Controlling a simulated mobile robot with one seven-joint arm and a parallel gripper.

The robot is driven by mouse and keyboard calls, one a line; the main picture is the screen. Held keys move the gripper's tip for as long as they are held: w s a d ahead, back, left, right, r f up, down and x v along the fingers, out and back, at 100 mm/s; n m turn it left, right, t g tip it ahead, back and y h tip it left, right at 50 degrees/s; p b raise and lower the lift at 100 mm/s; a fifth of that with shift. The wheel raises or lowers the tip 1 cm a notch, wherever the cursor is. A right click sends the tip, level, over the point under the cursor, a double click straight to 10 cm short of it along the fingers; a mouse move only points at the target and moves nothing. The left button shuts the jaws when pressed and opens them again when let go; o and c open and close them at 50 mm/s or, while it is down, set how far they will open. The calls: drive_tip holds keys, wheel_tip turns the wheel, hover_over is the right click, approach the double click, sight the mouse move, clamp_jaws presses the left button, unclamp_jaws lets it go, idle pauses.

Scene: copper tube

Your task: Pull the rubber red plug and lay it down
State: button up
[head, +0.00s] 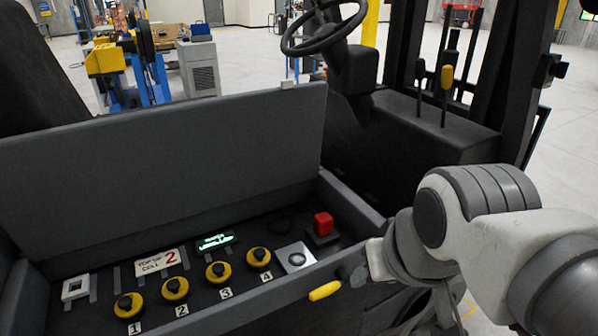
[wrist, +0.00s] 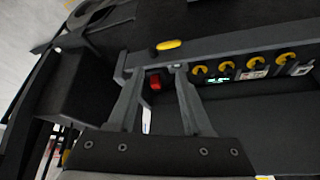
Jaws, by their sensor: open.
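The red plug (head: 323,223) is a small red block standing upright on a dark base at the right end of the open compartment. It also shows in the wrist view (wrist: 155,83), between the two fingers and beyond them. My gripper (wrist: 157,70) is open and empty, with its fingers spread apart and no contact with the plug visible. In the head view my arm comes in from the right, and the fingers are hard to make out beside the compartment's front wall.
The compartment's raised lid (head: 170,165) stands behind it. A yellow handle (head: 325,290) sits at the front wall. A steering wheel (head: 325,28) rises behind.

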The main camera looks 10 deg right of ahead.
drive_tip(key=shift+o, duration=0.2)
drive_tip(key=shift+o, duration=2.4)
drive_tip(key=shift+w+r, duration=0.25)
drive_tip(key=shift+o, duration=0.2)
drive_tip(key=w+r+m+g+p, duration=0.1)
drive_tip(key=w+r+m, duration=0.2)
drive_tip(key=w, duration=0.6)
drive_tip(key=shift+w+p, duration=0.25)
drive_tip(key=shift+p, duration=0.05)
drive_tip(key=m+g+p, duration=0.4)
drive_tip(key=m+g, duration=0.1)
drive_tip(key=m, duration=0.5)
hover_over(323, 217)
wheel_tip(323, 217, down, 17)
drive_tip(key=shift+f, duration=0.2)
drive_tip(key=shift+f+m, duration=0.2)
drive_tip(key=shift+m, duration=0.1)
drive_tip(key=shift+f, duration=0.1)
